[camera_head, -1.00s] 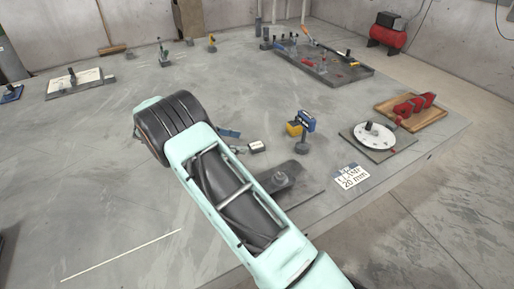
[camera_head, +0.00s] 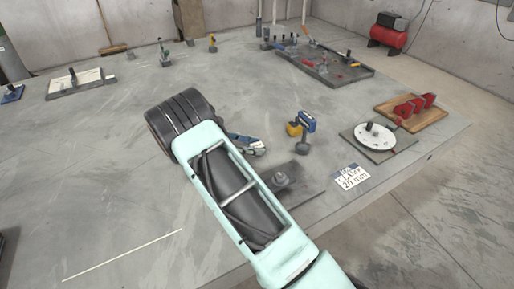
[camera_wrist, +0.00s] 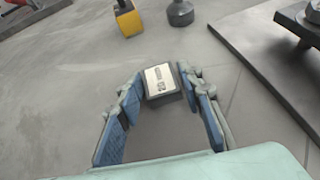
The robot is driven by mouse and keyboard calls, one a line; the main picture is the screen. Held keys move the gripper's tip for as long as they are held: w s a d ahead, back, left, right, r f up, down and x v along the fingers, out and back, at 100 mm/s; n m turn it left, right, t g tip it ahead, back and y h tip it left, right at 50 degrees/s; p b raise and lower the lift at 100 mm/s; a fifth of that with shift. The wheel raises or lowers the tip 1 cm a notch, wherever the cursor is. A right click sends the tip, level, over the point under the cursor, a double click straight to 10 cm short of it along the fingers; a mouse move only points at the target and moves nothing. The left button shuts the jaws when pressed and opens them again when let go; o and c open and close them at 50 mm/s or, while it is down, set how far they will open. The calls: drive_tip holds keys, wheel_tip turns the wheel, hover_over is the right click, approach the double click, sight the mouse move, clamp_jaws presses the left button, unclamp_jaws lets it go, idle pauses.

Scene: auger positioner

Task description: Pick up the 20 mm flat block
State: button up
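The 20 mm flat block (camera_wrist: 161,80) shows in the wrist view as a small dark block with a white printed label on top. It sits at the tips of my gripper (camera_wrist: 162,88), between the two blue-padded fingers. The fingers are apart, with the tips close to the block's left and right sides. I cannot tell whether they touch it. In the head view my gripper (camera_head: 250,144) is low over the table, and its fingers mostly hide the block.
A dark plate with a post (camera_head: 283,181) lies close by the gripper. A blue and yellow tool (camera_head: 303,124) stands beyond. A white "20 mm" card (camera_head: 352,177), a round white dial (camera_head: 374,138) and red blocks on a wooden board (camera_head: 410,112) are to the right.

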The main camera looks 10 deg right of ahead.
clamp_jaws()
drive_tip(key=shift+r, duration=0.1)
